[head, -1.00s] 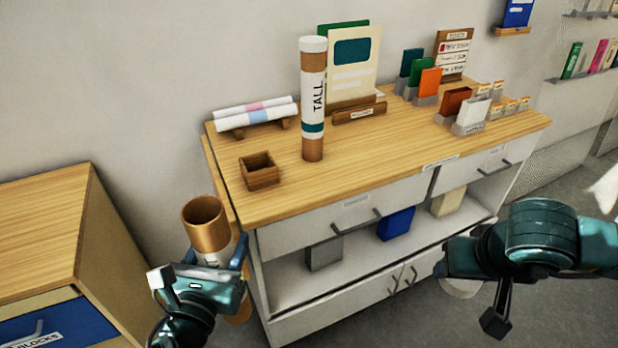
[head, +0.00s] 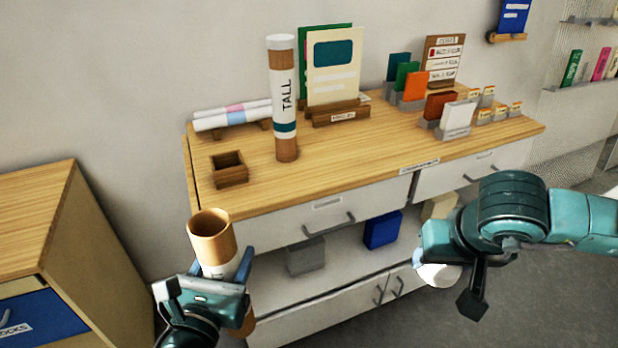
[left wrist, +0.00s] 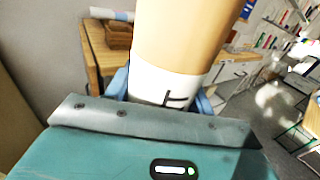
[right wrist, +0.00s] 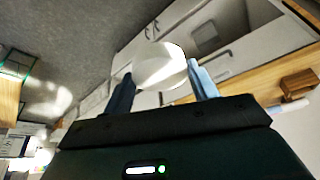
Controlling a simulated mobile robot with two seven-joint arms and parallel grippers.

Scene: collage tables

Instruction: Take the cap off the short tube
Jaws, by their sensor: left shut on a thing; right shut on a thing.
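The short tube (head: 212,240) is a brown cardboard cylinder with a white label, held roughly upright with its open top showing. My left gripper (head: 228,272) is shut around its labelled middle. The tube fills the top of the left wrist view (left wrist: 185,40). My right gripper (right wrist: 160,85) is shut on a white round cap (right wrist: 160,66), seen between its fingers in the right wrist view. The cap also shows below my right wrist in the head view (head: 440,274), well apart from the tube. The right fingers are mostly hidden in the head view.
A tall tube (head: 284,100) labelled TALL stands on the wooden-topped cabinet (head: 350,155). A small wooden box (head: 229,172) and rolled papers (head: 232,115) are at its left. Card holders fill the right side. Another cabinet (head: 30,215) stands at left.

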